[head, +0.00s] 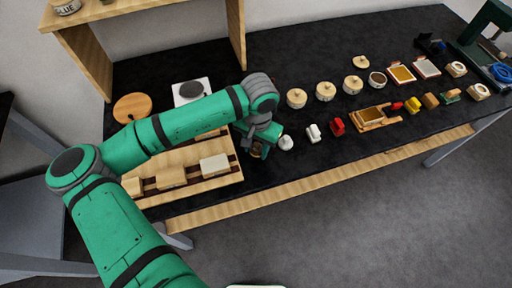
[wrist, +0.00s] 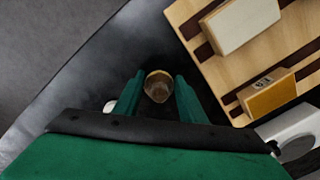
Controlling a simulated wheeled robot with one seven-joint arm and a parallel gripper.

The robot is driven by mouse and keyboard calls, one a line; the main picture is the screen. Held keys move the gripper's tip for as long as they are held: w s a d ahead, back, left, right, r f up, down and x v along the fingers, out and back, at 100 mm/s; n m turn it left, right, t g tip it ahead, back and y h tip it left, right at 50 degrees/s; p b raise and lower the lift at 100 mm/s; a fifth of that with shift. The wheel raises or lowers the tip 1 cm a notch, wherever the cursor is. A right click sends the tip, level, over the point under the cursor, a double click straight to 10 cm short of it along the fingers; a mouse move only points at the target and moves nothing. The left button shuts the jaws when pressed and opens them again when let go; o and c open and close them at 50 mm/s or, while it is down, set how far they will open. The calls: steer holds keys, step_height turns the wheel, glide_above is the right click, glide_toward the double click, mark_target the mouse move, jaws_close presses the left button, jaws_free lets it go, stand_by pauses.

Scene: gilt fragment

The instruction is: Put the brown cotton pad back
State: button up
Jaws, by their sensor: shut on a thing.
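The brown cotton pad (wrist: 158,88) is a small rounded brown piece with a pale yellowish rim. In the wrist view it sits between the two green fingers of my gripper (wrist: 158,98), which is shut on it. In the head view my gripper (head: 258,146) hangs just right of the wooden rack's right edge, with a bit of the brown pad (head: 257,152) showing below it. The gap between the pad and the dark tabletop cannot be told. A white pad (head: 286,143) stands close to the right of my gripper.
The wooden rack (head: 228,175) with dark strips carries several pale blocks. A row of white, red and yellow pieces runs right along the table, with a wooden tray (head: 375,126) among them. Lidded pots (head: 325,91) stand behind. The dark tabletop (head: 280,180) in front is clear.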

mark_target(257, 148)
steer(key=shift+f, duration=0.2)
steer(key=o, duration=1)
steer(key=shift+o, duration=0.2)
step_height(257, 148, up, 12)
steer(key=shift+d+r, duration=0.15)
steer(key=shift+r, duration=0.1)
steer(key=shift+s, duration=0.1)
